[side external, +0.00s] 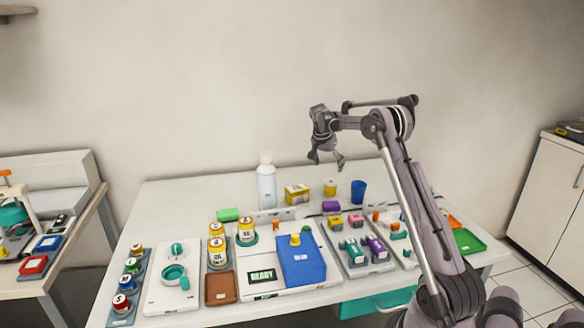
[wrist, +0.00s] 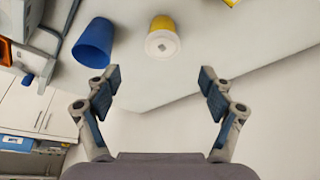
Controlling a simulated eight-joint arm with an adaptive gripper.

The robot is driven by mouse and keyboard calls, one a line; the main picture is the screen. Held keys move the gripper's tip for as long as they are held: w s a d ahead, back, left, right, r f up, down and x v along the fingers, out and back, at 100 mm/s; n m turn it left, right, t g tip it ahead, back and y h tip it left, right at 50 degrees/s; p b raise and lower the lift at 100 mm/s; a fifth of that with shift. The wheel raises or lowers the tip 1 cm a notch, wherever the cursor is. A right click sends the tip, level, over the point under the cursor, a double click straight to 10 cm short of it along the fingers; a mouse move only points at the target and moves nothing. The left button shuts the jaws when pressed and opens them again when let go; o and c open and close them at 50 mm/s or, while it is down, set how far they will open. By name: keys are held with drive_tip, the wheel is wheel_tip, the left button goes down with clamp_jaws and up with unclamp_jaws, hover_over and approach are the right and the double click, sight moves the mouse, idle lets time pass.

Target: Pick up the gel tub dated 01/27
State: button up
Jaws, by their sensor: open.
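My gripper (side external: 327,160) is open and empty, high above the back right of the table; its two fingers also show in the wrist view (wrist: 160,80). Several white tubs with yellow-orange parts and dark print stand left of centre: one at the back (side external: 217,230), one in front of it (side external: 217,253) and one to the right (side external: 246,233). Their print is too small for me to read a date. A small yellow cup-like thing (side external: 330,187) stands at the back below my gripper; it also shows in the wrist view (wrist: 162,38), with a pale round face.
A blue cup (side external: 358,193), a yellow box (side external: 297,194) and a white bottle (side external: 267,182) stand at the back. A white device with a blue block (side external: 302,262) fills the centre. Small jars (side external: 132,265) line the left. A green tray (side external: 468,241) lies right.

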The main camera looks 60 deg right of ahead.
sight(331, 181)
drive_tip(key=x, duration=0.5)
drive_tip(key=shift+d+f, duration=0.1)
drive_tip(key=shift+f, duration=0.15)
drive_tip(key=shift+x, duration=2.55)
drive_tip(key=shift+w+d+r, duration=0.1)
drive_tip(key=shift+w+d, duration=0.1)
drive_tip(key=c, duration=1.3)
